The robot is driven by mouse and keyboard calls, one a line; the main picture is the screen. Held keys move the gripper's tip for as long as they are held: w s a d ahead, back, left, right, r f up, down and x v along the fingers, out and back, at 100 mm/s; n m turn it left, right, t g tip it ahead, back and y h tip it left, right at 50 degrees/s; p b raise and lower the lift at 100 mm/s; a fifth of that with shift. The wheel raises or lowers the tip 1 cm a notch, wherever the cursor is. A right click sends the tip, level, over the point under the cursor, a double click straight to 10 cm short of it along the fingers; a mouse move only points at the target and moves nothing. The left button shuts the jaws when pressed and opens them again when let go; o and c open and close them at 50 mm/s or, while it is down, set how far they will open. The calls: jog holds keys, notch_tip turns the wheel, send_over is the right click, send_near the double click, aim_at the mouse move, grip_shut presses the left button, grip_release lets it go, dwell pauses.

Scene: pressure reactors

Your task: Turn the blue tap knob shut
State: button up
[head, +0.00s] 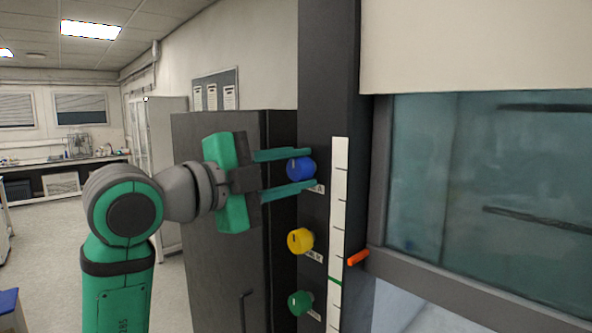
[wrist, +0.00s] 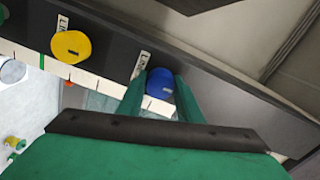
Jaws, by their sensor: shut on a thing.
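The blue tap knob (head: 301,168) is the top one in a column of knobs on a dark vertical post. My gripper (head: 306,170) reaches it from the left, with one green finger above the knob and one below. In the wrist view the blue knob (wrist: 160,84) sits between the tips of my two fingers (wrist: 158,92). The gripper is shut on the knob. A dark mark shows on the knob's face. The label beside it is partly hidden by the lower finger.
A yellow knob (head: 300,241) and a green knob (head: 300,303) sit below on the same post. A white scale strip (head: 338,220) and an orange handle (head: 358,257) are to the right, beside a glass sash (head: 490,190). A dark cabinet (head: 215,270) stands behind my gripper.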

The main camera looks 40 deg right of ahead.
jog(key=shift+s+m, duration=0.1)
jog(key=shift+m, duration=0.4)
jog(key=o, duration=1)
jog(key=shift+o, duration=0.2)
jog(key=a, duration=1)
jog(key=shift+s+a, duration=0.35)
jog(key=shift+a, duration=0.05)
